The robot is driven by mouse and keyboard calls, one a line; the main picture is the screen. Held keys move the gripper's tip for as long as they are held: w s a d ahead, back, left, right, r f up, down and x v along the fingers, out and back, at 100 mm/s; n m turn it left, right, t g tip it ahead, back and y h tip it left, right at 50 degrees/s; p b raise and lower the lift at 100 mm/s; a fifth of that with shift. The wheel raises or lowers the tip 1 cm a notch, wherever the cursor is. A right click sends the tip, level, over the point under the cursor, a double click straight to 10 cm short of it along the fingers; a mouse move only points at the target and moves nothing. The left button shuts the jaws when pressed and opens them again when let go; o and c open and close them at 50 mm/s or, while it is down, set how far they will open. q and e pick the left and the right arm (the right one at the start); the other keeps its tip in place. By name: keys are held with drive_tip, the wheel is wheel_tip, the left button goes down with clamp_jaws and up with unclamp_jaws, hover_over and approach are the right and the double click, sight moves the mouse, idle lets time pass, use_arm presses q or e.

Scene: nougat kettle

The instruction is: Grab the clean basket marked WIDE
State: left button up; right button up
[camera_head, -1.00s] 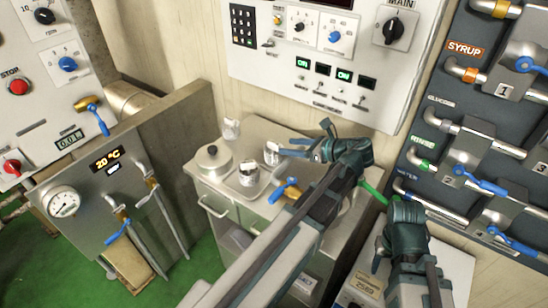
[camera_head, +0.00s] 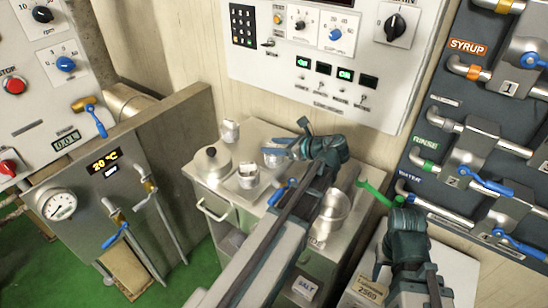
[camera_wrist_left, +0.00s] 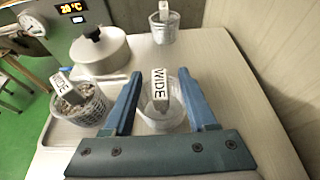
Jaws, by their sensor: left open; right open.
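A clear basket with an upright tag reading WIDE (camera_wrist_left: 154,112) stands on the counter between the two blue fingers of my left gripper (camera_wrist_left: 160,74). It looks empty and clean, and the fingers are apart on either side of it. In the head view it is partly hidden by my left gripper (camera_head: 286,137). A second basket with a WIDE tag (camera_wrist_left: 80,104) holds brownish bits and stands at the left. A third tagged basket (camera_wrist_left: 163,33) stands further back; its inside is unclear. My right gripper (camera_head: 378,188), with green fingers, is open and empty at the right.
A lidded pot (camera_head: 211,163) stands left of the baskets, and the brownish basket (camera_head: 247,177) sits beside it on a tray. A metal bowl (camera_head: 335,205) lies right of my left arm. The wall panel (camera_head: 300,85) rises behind the counter.

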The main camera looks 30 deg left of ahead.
use_arm(q)
clamp_jaws()
drive_tip(key=shift+r, duration=0.2)
idle(0.4)
